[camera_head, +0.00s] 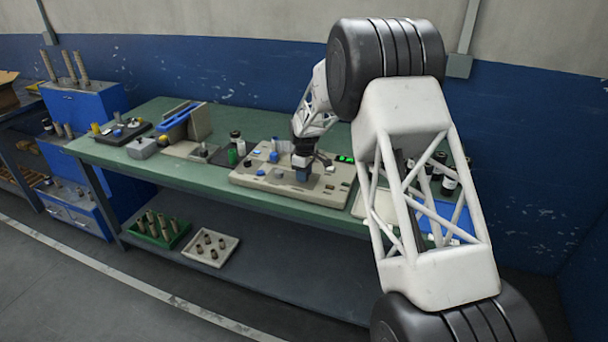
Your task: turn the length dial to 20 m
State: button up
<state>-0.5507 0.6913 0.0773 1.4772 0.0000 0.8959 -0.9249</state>
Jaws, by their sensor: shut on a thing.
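My gripper (302,176) points down over the beige control panel (265,184) on the green workbench. It is shut on a small part of the panel, seemingly a dial, which the fingers mostly hide. The length dial's marks and pointer are too small to read here. Small blue knobs (273,157) stand on the panel left of my gripper.
A blue and grey device (184,121) stands left on the workbench (150,167). Dark bottles (448,183) stand at the right, partly behind my arm. A green tray (160,238) and a white tray (211,260) with small cylinders lie on the lower shelf.

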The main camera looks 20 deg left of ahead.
jog(key=m, duration=0.6)
jog(key=shift+m, duration=0.4)
dwell(0.3)
jog(key=o, duration=0.9)
jog(key=shift+r, duration=0.1)
jog(key=shift+r, duration=3.8)
